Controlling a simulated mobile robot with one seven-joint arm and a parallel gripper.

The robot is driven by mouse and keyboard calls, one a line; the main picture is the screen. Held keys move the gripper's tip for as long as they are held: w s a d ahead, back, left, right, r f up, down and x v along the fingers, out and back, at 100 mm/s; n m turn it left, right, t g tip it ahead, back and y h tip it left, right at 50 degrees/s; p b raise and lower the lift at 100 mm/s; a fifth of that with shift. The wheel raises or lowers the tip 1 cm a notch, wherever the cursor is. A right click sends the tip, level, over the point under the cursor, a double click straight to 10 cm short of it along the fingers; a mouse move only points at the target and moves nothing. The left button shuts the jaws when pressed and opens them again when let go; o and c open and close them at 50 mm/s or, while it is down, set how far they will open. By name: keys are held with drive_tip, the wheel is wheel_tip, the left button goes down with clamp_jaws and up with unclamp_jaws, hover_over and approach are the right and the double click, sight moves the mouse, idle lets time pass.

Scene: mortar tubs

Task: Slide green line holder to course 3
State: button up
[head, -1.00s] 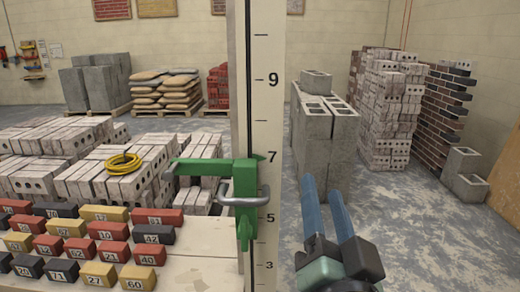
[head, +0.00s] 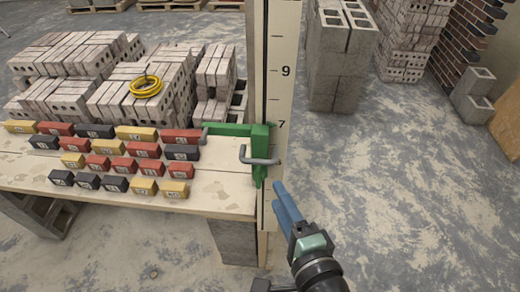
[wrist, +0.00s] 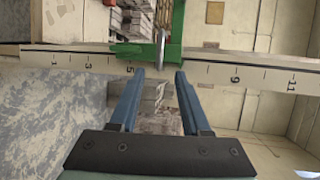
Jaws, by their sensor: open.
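The green line holder (head: 260,147) is mounted on a pale upright staff (head: 284,50) with printed course numbers. Its top is about level with the 7, and a green arm reaches left from it. A grey metal handle (head: 260,160) sticks out from its front. In the wrist view, the holder (wrist: 177,35) and handle (wrist: 159,48) lie between the 5 and the 9. My gripper (head: 282,188) is open and empty, just below and right of the handle. In the wrist view its blue fingers (wrist: 159,73) stand apart, their tips just short of the handle, which lines up with the gap.
A wooden table (head: 110,190) bears rows of numbered red, yellow and black blocks left of the staff. Brick stacks (head: 130,80) with a yellow coil (head: 146,87) stand behind it. Grey concrete blocks (head: 340,55) stand behind right.

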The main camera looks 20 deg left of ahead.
sight(261, 164)
drive_tip(key=p+x, duration=0.2)
drive_tip(key=x, duration=1)
drive_tip(key=shift+w+a, duration=0.15)
clamp_jaws()
idle(1.0)
